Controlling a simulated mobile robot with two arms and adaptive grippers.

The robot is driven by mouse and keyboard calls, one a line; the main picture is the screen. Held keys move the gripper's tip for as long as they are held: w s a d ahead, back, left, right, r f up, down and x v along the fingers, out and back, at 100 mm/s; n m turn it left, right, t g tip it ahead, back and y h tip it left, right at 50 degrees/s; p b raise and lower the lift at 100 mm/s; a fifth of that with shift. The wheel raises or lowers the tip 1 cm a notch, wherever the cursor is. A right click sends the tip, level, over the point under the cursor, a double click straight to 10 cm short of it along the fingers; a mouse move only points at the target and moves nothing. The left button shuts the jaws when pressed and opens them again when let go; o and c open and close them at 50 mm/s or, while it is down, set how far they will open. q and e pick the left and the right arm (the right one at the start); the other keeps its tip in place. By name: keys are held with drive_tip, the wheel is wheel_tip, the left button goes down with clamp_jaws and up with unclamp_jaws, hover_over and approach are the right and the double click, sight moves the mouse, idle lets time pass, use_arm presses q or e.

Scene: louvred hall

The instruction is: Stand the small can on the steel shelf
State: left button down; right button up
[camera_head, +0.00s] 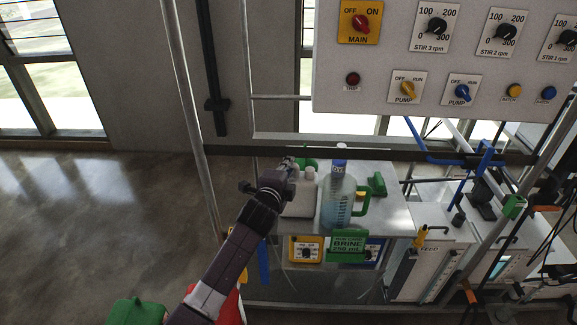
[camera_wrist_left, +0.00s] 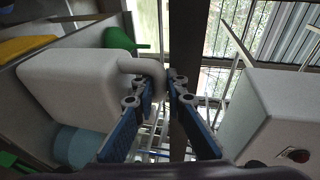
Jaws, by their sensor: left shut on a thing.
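The small can (camera_head: 299,202) is pale grey-white, with a rounded body and a loop handle. My left gripper (camera_head: 287,175) reaches in from the lower left and is shut on the can's handle. In the left wrist view the can (camera_wrist_left: 65,85) fills the left side, and its handle runs between the blue-padded fingers (camera_wrist_left: 157,90). The can looks upright in the head view, over the left part of the steel shelf (camera_head: 396,218). I cannot tell whether its base touches the shelf. My right gripper is in neither view.
A clear bottle with blue liquid and a green handle (camera_head: 338,204) stands close right of the can. A green brine sign (camera_head: 347,246) hangs at the shelf's front. A control panel (camera_head: 400,55) is above. A metal post (camera_head: 190,110) rises left of the shelf.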

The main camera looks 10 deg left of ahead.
use_arm(q)
drive_tip(key=c, duration=2.3)
unclamp_jaws()
drive_tip(key=o, duration=0.3)
drive_tip(key=shift+o, duration=0.2)
drive_tip(key=shift+s+r, duration=0.1)
drive_tip(key=b+v, duration=0.1)
drive_tip(key=v, duration=1.1)
